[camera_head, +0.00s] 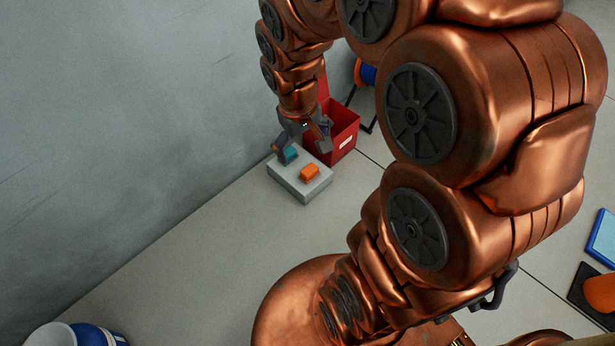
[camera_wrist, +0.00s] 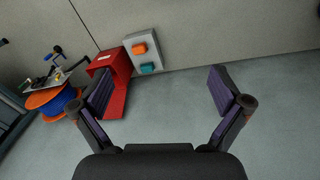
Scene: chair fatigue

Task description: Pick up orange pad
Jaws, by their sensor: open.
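The orange pad (camera_head: 309,172) lies on a light grey block (camera_head: 307,190) on the floor near the wall, with a teal pad (camera_head: 290,155) beside it. In the wrist view the orange pad (camera_wrist: 139,48) and the teal pad (camera_wrist: 147,68) show on the grey block (camera_wrist: 152,41), left of centre and beyond the fingers. My gripper (camera_head: 304,141) appears close to the teal pad in the head view. In the wrist view my gripper (camera_wrist: 163,97) has its fingers spread wide with nothing between them. The orange pad is apart from the fingers.
A red box (camera_head: 346,128) with a raised lid stands right beside the grey block. An orange and blue spool (camera_wrist: 56,101) stands beyond it. The wall rises close on the other side. A blue and white container (camera_head: 75,335) is at lower left. Floor between is clear.

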